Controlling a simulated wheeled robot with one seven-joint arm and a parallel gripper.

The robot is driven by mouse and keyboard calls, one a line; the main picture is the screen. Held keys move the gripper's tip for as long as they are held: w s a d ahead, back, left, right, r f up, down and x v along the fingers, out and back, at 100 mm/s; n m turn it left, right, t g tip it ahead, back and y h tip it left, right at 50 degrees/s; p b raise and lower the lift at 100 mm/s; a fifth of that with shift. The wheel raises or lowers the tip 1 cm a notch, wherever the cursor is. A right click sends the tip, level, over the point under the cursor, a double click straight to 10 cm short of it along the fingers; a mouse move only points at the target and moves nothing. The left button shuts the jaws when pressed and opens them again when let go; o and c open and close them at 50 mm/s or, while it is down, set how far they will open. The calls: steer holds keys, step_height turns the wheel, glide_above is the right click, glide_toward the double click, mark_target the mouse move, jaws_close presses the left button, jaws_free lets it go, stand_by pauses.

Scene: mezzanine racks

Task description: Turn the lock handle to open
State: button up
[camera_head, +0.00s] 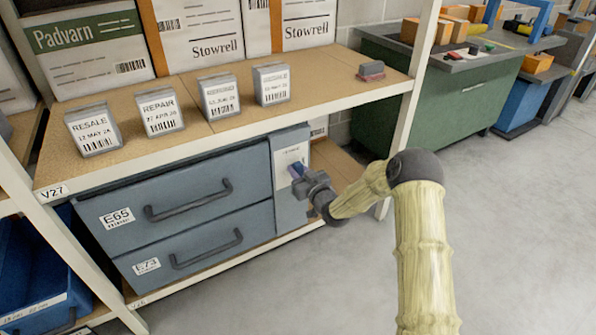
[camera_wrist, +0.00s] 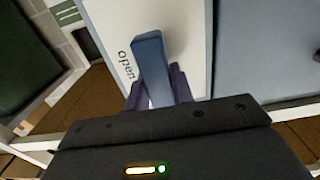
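The lock handle (camera_wrist: 152,62) is a blue lever on a pale panel (camera_wrist: 105,18) marked "open", just left of the lever in the wrist view. In the head view the panel (camera_head: 291,157) is at the right end of the blue drawer cabinet, and the handle is small and partly hidden by my gripper. My gripper (camera_wrist: 160,92) is at the lever, with a dark purple finger on each side of its lower part. Both fingers look very close to the lever. I cannot tell whether they press on it.
Two blue drawers (camera_head: 190,190) with dark pulls are left of the panel. A white rack post (camera_head: 414,80) stands right of my gripper. The grey floor (camera_head: 515,220) is clear at right.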

steer(key=shift+m, duration=0.3)
steer(key=m, duration=0.1)
steer(key=m+p, duration=0.1)
steer(key=m, duration=0.1)
steer(key=shift+w+d+m, duration=0.15)
steer(key=shift+d+m, duration=0.1)
steer(key=shift+m, duration=0.15)
steer(key=m, duration=0.2)
steer(key=m+p, duration=0.1)
steer(key=shift+w+d+f+m, duration=0.1)
steer(key=shift+d+f+m, duration=0.05)
steer(key=shift+m, duration=0.25)
steer(key=m, duration=0.5)
steer(key=shift+w+d+f, duration=0.1)
steer(key=shift+d+f, duration=0.1)
steer(key=shift+f, duration=0.05)
steer(key=shift+f+m, duration=0.15)
steer(key=shift+m, duration=1.05)
steer(key=shift+f+m, duration=0.1)
steer(key=shift+m, duration=1.1)
steer(key=o, duration=1)
